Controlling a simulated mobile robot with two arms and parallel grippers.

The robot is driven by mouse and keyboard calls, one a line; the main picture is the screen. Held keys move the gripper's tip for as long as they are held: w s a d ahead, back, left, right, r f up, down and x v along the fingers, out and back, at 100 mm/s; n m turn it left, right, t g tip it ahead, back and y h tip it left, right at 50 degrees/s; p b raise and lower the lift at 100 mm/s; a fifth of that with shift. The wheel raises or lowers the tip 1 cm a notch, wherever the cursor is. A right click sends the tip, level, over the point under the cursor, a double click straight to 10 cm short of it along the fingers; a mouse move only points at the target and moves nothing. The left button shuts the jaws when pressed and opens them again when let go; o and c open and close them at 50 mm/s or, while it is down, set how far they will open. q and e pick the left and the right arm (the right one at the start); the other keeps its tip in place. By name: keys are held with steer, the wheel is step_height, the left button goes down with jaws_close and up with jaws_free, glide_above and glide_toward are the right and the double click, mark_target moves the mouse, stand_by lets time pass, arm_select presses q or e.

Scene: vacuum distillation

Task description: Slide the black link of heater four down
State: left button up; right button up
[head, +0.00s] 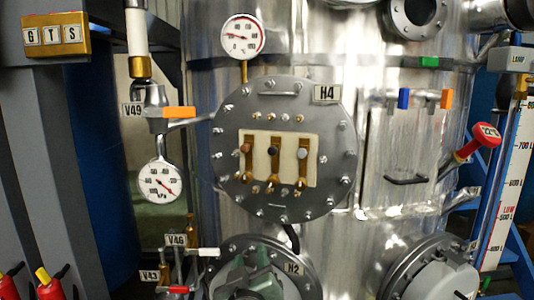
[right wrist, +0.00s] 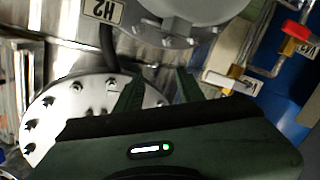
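The heater four plate, labelled H4 (head: 327,93), is a round bolted steel flange in the middle of the head view. Its cream panel (head: 260,162) carries three brass links in a row. The middle link has a black knob (head: 272,151), the left a reddish-brown knob (head: 246,148), the right a grey knob (head: 302,153). All three knobs sit at about the same height, in the upper half of the panel. My right gripper (head: 249,264) is below the plate, in front of the H2 flange, apart from the links. Its fingers (right wrist: 160,90) stand apart and empty in the right wrist view.
The H2 flange (head: 293,268) is behind my right gripper. Valve V49 with an orange handle (head: 179,113) and a gauge (head: 161,182) are left of the plate. Space before the panel is clear.

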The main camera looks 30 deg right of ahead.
mark_target(272, 153)
steer(key=s+r+m+t+h, duration=0.1)
steer(key=s+r+m+h, duration=0.15)
steer(key=r, duration=0.65)
steer(key=s+r+m+h, duration=0.15)
steer(key=r+h, duration=0.25)
steer(key=r, duration=0.5)
steer(key=shift+m, duration=0.4)
steer(key=p+x, duration=0.1)
steer(key=x, duration=0.1)
steer(key=p+x, duration=0.1)
steer(key=x, duration=0.2)
steer(key=p+x, duration=0.2)
steer(key=shift+s+d+r, duration=0.1)
steer(key=shift+d+r, duration=0.1)
steer(key=shift+r, duration=0.15)
steer(key=shift+w+d, duration=0.3)
steer(key=shift+c, duration=0.2)
jaws_close()
